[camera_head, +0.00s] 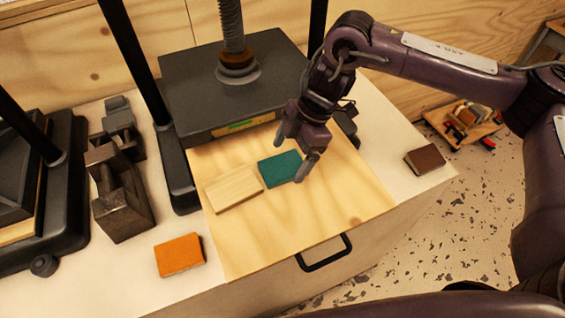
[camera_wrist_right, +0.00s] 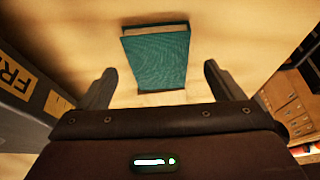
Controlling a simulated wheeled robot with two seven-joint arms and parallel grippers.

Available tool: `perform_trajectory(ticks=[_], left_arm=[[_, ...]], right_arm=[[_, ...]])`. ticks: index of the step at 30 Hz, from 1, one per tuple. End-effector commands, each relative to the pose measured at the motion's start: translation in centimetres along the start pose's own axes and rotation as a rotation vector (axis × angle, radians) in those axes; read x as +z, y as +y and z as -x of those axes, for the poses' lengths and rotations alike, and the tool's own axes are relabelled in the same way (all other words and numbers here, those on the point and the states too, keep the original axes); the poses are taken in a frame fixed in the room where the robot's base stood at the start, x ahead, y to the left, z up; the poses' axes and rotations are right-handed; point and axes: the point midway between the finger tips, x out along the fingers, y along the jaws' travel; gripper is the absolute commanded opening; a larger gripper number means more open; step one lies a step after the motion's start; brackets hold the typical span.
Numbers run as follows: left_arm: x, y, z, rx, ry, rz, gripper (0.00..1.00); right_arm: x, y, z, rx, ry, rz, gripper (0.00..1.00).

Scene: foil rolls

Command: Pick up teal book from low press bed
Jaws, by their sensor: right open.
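The teal book (camera_head: 279,168) lies flat on the pale wooden board of the low press bed (camera_head: 345,205). My right gripper (camera_head: 290,158) is open above the book's right side in the head view, with one finger beyond the book and one by its right end. In the right wrist view the teal book (camera_wrist_right: 157,58) lies ahead of the two spread fingers (camera_wrist_right: 157,80), roughly centred between them. Nothing is between the fingertips; I cannot tell the exact height gap. My left gripper is not in view.
An orange book (camera_head: 180,255) lies front left, a brown book (camera_head: 425,159) at right. Dark metal weights (camera_head: 120,195) stand at left. The board's front is clear.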

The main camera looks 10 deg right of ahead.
Motion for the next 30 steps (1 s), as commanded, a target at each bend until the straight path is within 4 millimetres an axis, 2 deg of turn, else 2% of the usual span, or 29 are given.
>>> perform_trajectory(ticks=[5,12,24,30], left_arm=[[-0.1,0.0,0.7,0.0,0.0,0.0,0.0],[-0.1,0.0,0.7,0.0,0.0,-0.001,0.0],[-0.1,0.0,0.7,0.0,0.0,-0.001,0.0],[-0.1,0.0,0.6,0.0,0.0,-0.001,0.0]], right_arm=[[-0.1,0.0,-1.8,-0.002,0.0,0.001,0.87],[0.0,0.0,-2.1,0.0,0.0,0.001,0.87],[0.0,0.0,-2.0,0.0,0.0,0.001,0.38],[0.0,0.0,-2.0,0.0,0.0,0.001,0.37]])
